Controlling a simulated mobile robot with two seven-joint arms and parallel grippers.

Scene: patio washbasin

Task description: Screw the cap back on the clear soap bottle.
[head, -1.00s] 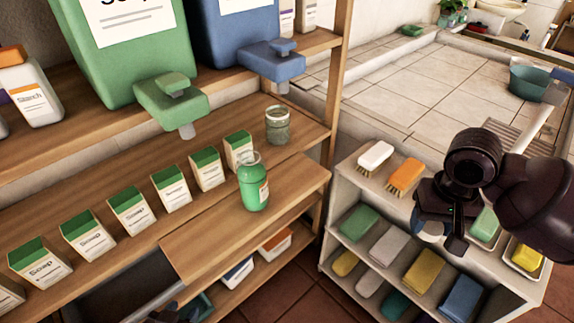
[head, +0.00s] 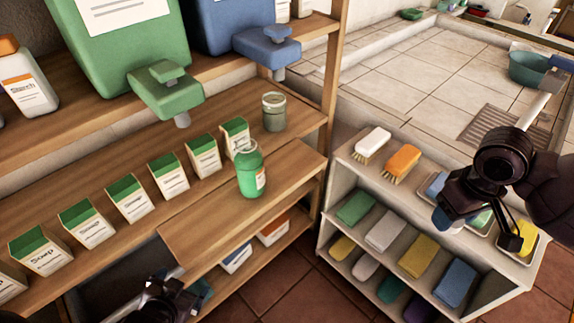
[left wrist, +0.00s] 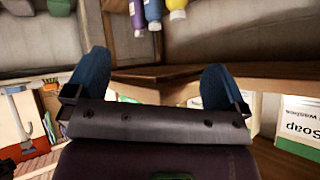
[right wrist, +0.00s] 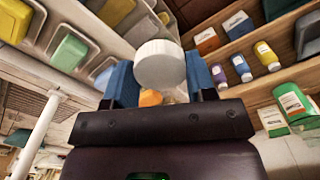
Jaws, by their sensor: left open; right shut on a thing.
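The clear soap bottle (head: 250,174), filled with green soap, stands upright with its mouth uncapped on the lower wooden ledge. My right gripper (head: 442,217) is over the small shelf at the right, well apart from the bottle. It is shut on a round white cap (right wrist: 160,64), which shows between the blue fingers in the right wrist view; the head view mostly hides it. My left gripper (head: 165,300) is low at the bottom edge of the head view, below and left of the bottle. It is open and empty between its blue fingers in the left wrist view (left wrist: 155,85).
A row of soap boxes (head: 130,199) and a glass jar (head: 273,112) stand behind the bottle. A large green dispenser (head: 165,90) overhangs at upper left. Brushes (head: 402,162) and several sponges (head: 384,229) fill the right shelf. The ledge left of the bottle is clear.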

